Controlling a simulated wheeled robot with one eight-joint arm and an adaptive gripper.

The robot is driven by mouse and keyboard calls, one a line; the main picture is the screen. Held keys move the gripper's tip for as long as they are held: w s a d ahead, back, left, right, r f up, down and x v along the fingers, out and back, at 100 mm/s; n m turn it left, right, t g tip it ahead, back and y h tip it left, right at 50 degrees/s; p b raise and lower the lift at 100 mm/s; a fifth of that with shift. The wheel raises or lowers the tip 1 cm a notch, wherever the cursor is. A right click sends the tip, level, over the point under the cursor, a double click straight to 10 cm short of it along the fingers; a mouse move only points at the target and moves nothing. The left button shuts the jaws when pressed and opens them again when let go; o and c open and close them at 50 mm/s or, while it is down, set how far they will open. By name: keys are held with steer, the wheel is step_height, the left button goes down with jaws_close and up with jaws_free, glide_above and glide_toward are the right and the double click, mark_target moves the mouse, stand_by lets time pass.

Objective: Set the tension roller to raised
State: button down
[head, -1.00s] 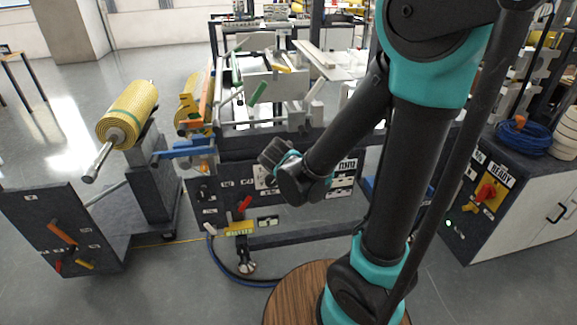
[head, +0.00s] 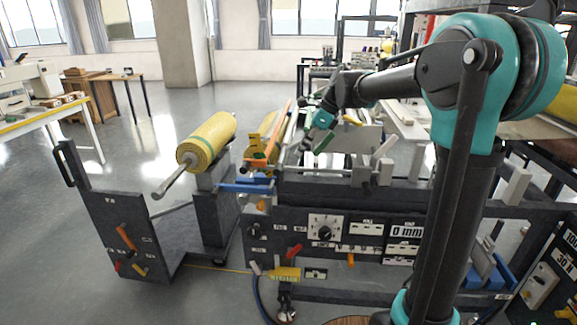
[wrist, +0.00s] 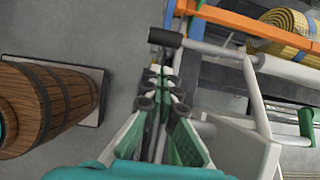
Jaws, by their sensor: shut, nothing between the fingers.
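My gripper (head: 314,128) hangs over the left part of the laminating machine. In the wrist view my gripper (wrist: 166,82) has its fingers together with nothing between them. Just beyond the fingertips is a pale lever with a dark cylindrical grip (wrist: 165,38). It joins a pale bar (wrist: 220,52) running right. Contact between fingers and grip cannot be told. A green handle (wrist: 305,122) sits further right; a green handle (head: 322,142) also shows below my gripper in the head view. I cannot tell for certain which part is the tension roller or its position.
An orange bar (head: 285,120) rises beside a yellow mesh roll (head: 262,135). A larger yellow roll (head: 208,140) sits on a stand at left. A blue bar (head: 246,187) projects from the machine's left end. The front panel (head: 330,255) carries knobs and labels.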

steer(key=x, duration=1)
steer(key=a+r+y, duration=0.1)
steer(key=r, duration=0.1)
steer(key=a+r+y, duration=0.1)
steer(key=r+y, duration=0.1)
steer(key=r, duration=0.1)
steer(key=a+r+y, duration=0.1)
steer(key=r, duration=0.2)
steer(key=shift+w+a+r+y, duration=0.1)
steer(key=shift+a+r+y, duration=0.05)
steer(key=shift+a+y, duration=0.25)
steer(key=shift+a+r, duration=0.1)
steer(key=shift+r, duration=0.75)
